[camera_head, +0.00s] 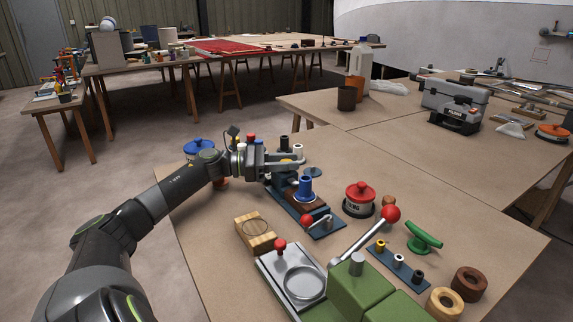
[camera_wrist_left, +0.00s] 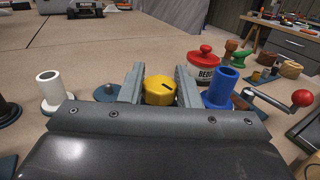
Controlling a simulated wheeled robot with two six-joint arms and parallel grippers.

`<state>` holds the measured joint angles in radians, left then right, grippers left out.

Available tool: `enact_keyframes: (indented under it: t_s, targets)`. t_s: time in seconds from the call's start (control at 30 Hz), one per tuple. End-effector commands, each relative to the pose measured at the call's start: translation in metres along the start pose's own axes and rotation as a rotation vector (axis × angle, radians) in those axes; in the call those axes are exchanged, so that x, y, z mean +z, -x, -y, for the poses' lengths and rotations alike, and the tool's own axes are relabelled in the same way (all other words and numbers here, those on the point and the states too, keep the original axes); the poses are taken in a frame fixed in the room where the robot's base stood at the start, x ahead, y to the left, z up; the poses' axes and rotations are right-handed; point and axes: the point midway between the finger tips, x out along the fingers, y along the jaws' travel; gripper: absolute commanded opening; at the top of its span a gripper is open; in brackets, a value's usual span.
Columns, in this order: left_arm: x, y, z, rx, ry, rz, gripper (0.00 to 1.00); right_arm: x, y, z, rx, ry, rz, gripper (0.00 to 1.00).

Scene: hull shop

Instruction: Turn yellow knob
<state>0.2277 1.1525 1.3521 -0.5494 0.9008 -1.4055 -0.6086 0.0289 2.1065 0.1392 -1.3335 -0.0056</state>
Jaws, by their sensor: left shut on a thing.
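The yellow knob (camera_wrist_left: 159,91) has a dark mark line on its top and sits between the two grey fingers in the left wrist view. My left gripper (camera_head: 298,160) is shut on it, with one finger on each side, and reaches in from the left over the workbench. It also shows in the left wrist view (camera_wrist_left: 160,80). In the head view the knob is hidden by the gripper. My right gripper is not in view.
A blue spool (camera_head: 306,187) and a lever with a red ball stand close by the gripper. A red-lidded tin (camera_head: 359,199), a wooden block (camera_head: 255,232) and a green clamp fixture (camera_head: 362,288) are nearer the front. Bare bench (camera_head: 400,165) lies to the right.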

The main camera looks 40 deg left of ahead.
Motion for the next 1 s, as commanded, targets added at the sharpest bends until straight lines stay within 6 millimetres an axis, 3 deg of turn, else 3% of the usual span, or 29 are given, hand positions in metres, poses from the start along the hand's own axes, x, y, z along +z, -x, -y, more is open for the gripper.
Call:
enact_keyframes:
  t_s: [0.17, 0.2, 0.33, 0.67, 1.0]
  targets:
    - [0.001, 0.000, -0.001, 0.003, -0.002, 0.000, 0.07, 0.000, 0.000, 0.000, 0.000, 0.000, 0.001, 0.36]
    - [0.001, 0.000, -0.001, 0.003, -0.002, 0.000, 0.35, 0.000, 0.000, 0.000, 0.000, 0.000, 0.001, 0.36]
    - [0.001, 0.000, -0.001, 0.002, -0.002, 0.000, 0.50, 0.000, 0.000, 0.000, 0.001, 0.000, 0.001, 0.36]
    - [0.005, 0.000, 0.000, 0.001, -0.003, -0.001, 0.50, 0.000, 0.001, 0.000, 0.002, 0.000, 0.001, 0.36]
    - [0.066, 0.000, -0.001, 0.001, -0.006, -0.001, 0.50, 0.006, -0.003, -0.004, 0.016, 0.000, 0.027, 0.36]
